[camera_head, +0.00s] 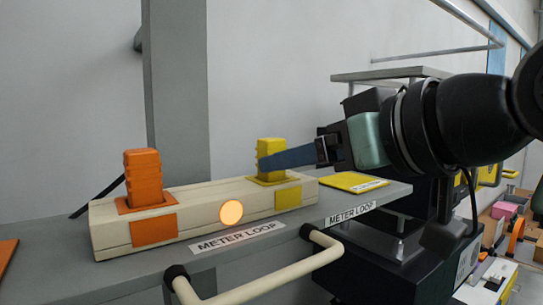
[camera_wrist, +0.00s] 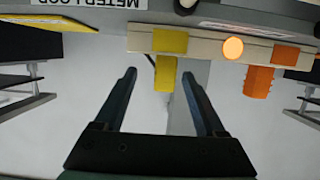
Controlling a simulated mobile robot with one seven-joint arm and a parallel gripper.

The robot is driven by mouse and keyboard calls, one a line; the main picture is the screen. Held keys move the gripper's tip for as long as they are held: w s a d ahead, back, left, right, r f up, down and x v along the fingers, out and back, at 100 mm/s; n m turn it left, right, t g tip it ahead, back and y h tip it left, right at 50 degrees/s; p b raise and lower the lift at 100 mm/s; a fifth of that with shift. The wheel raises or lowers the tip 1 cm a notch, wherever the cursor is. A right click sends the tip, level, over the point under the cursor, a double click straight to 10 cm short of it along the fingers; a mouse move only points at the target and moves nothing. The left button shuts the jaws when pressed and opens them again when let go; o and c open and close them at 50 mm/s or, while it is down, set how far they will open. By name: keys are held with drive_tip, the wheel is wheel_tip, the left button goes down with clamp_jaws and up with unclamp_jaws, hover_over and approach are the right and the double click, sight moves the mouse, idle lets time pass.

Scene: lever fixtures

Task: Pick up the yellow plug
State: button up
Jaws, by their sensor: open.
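The yellow plug (camera_head: 270,148) stands upright in the right-hand socket of a long cream block (camera_head: 185,212), above a yellow square on its front. My gripper (camera_head: 267,162) reaches in from the right with its fingers at the plug, and a blue finger crosses the plug's lower part. In the wrist view, which is upside down, the yellow plug (camera_wrist: 165,72) shows between the tips of my open gripper (camera_wrist: 159,73). Gaps show on both sides, wider on the left. I cannot tell if either finger touches it.
An orange plug (camera_head: 143,178) stands in the block's left socket. A round orange light (camera_head: 231,212) glows on the block's front. A yellow plate (camera_head: 354,182) lies right of the block on the grey shelf (camera_head: 330,207). A cream rail (camera_head: 270,280) runs along the shelf front. A grey post (camera_head: 178,90) stands behind.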

drive_tip(key=shift+w+a+r+p, duration=0.1)
drive_tip(key=shift+a+p, duration=0.15)
drive_tip(key=shift+p, duration=0.1)
drive_tip(key=p+x, duration=0.3)
drive_tip(key=x, duration=0.1)
drive_tip(key=shift+a+r, duration=0.1)
drive_tip(key=shift+a, duration=0.1)
drive_tip(key=shift+w+a+f, duration=0.15)
drive_tip(key=shift+a+f, duration=0.05)
clamp_jaws()
